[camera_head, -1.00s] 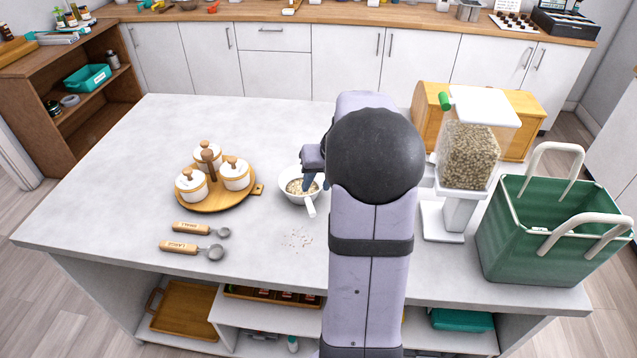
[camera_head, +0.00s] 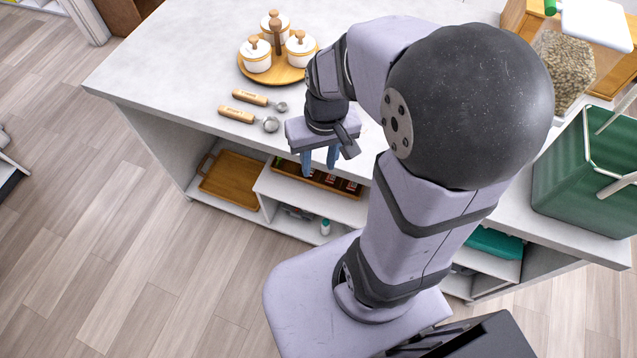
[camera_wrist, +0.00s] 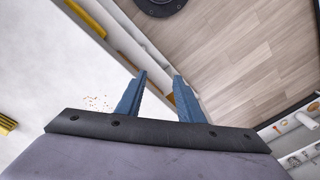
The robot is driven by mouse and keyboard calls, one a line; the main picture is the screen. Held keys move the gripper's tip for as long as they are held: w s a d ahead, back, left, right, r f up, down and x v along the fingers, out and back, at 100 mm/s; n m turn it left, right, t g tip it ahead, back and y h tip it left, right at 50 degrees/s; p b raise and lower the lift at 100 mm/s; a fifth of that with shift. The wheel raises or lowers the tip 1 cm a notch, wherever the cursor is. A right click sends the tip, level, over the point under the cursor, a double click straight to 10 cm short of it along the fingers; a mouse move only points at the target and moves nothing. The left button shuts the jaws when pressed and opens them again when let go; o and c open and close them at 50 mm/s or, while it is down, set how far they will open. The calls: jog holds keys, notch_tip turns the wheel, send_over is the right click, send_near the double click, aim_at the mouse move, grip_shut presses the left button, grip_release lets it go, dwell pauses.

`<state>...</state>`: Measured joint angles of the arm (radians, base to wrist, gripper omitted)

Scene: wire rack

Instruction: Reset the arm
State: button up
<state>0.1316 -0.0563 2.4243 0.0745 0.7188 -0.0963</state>
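My gripper (camera_head: 319,165) hangs in front of the white counter's front edge (camera_head: 150,108), with its blue fingers pointing down. In the wrist view its two fingers (camera_wrist: 159,77) stand apart with nothing between them. My arm is folded back over my base. Scattered pale flakes (camera_wrist: 97,103) lie on the counter in the wrist view. The bowl is not visible in the head view.
Two wooden-handled scoops (camera_head: 238,114) and a round wooden tray (camera_head: 262,76) with white jars lie beyond my gripper. Open shelves below hold a wooden tray (camera_head: 232,182). A green basket (camera_head: 585,170) stands at right. The floor at left is clear.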

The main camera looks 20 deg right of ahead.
jog(key=shift+n+g, duration=0.3)
jog(key=shift+n, duration=0.2)
jog(key=s, duration=0.1)
jog(key=s+a+f, duration=0.1)
jog(key=s, duration=0.1)
jog(key=s+a, duration=0.1)
jog(key=s, duration=0.1)
jog(key=shift+a+f, duration=0.15)
